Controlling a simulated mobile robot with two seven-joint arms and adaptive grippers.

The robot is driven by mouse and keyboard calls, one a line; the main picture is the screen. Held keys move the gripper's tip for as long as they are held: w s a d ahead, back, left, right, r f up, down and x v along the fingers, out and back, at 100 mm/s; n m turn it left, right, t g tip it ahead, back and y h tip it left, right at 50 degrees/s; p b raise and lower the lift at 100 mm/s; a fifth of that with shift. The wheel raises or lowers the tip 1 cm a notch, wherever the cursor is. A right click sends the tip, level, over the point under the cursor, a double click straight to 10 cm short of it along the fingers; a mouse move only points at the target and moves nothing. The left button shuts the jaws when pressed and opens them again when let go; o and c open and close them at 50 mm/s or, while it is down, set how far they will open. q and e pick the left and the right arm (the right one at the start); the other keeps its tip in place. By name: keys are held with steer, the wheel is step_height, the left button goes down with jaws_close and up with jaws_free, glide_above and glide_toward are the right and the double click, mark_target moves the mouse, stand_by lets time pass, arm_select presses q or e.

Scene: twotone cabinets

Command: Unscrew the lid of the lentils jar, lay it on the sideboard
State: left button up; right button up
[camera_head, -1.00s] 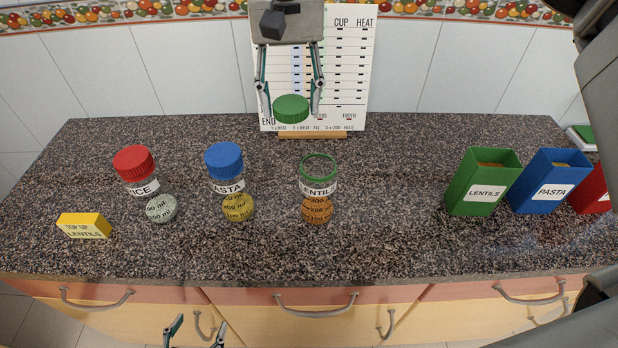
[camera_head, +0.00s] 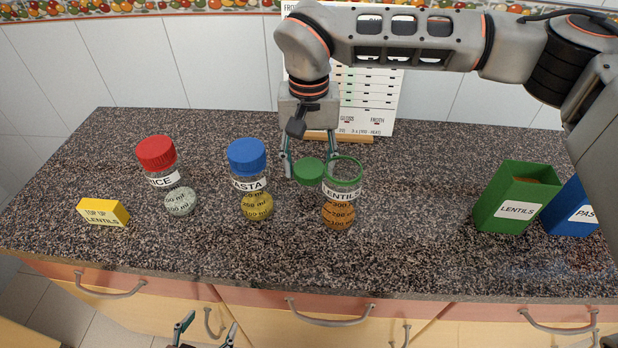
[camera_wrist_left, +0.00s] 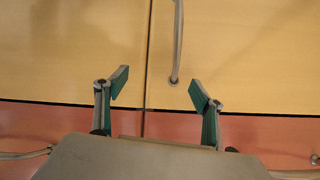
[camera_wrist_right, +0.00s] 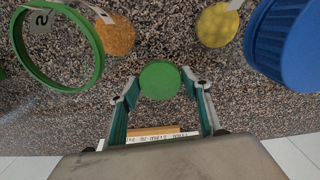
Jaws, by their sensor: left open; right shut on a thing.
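The lentils jar (camera_head: 340,207) stands upright and open on the sideboard (camera_head: 420,210), its green rim bare and orange lentils inside. Its open rim also shows in the right wrist view (camera_wrist_right: 98,60). The green lid (camera_head: 309,172) is between the fingers of my right gripper (camera_head: 308,170), which is shut on it. The lid is low, just left of and slightly behind the jar; whether it touches the worktop I cannot tell. It also shows in the right wrist view (camera_wrist_right: 160,80). My left gripper (camera_wrist_left: 155,88) is open and empty in front of the cabinet doors, below the worktop.
The blue-lidded pasta jar (camera_head: 249,180) stands left of the lid, the red-lidded rice jar (camera_head: 160,165) further left. A yellow block (camera_head: 103,213) lies far left. Green (camera_head: 513,200) and blue (camera_head: 575,210) boxes stand right. A chart board (camera_head: 370,100) stands behind. Worktop right of the lentils jar is clear.

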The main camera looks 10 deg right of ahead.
mark_target(309, 189)
steer(key=shift+f, duration=2.2)
steer(key=shift+f, duration=0.1)
steer(key=o, duration=1.2)
